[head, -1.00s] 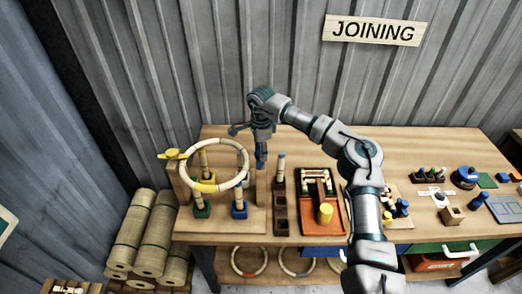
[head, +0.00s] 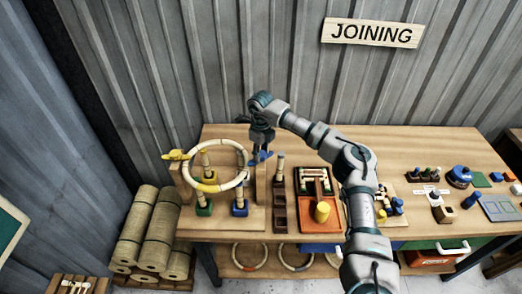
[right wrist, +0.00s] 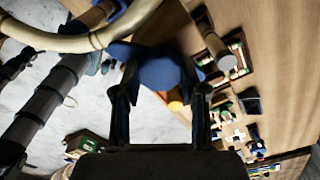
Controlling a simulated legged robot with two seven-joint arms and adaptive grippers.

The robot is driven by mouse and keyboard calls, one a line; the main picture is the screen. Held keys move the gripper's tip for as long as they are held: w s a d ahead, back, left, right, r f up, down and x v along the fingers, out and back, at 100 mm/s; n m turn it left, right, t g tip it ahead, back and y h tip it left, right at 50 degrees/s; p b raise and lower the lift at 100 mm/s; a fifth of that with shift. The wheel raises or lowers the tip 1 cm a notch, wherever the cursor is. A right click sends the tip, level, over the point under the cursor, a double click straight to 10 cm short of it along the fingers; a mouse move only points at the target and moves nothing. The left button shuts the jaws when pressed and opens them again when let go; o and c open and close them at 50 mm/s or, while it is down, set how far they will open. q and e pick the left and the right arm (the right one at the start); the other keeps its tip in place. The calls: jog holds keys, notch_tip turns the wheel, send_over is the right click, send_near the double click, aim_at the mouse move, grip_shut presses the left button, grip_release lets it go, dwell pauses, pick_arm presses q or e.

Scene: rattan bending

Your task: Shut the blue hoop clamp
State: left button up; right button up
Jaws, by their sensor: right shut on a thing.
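The blue hoop clamp (head: 261,156) sits on the wooden post (head: 261,185) at the right side of the pale rattan hoop (head: 246,170). Its blue lever lies roughly crosswise, much like the yellow clamp (head: 176,155) on the hoop's left. My right gripper (head: 262,149) points down at the blue clamp and is shut on it. In the right wrist view, the blue clamp (right wrist: 158,72) fills the space between the fingers, with the hoop (right wrist: 95,40) just beyond it. My left gripper is not in view.
Green and blue based pegs (head: 203,208) stand below the hoop. A dark sectioned tray (head: 280,212) and an orange tray (head: 308,222) with a yellow cylinder (head: 322,211) lie to the right.

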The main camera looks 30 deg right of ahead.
aim_at(261, 152)
jog(key=m+p, duration=0.1)
jog(key=m, duration=0.2)
jog(key=shift+w+r+m, duration=0.1)
jog(key=shift+r+m, duration=0.05)
jog(key=shift+m, duration=0.15)
jog(key=shift+m+p, duration=0.35)
jog(key=shift+m, duration=1.35)
jog(key=o, duration=1)
jog(key=shift+c, duration=0.2)
jog(key=shift+o, duration=0.9)
jog(key=shift+w, duration=0.1)
jog(key=shift+d, duration=0.1)
notch_tip(261, 152, up, 12)
jog(key=shift+f, duration=0.2)
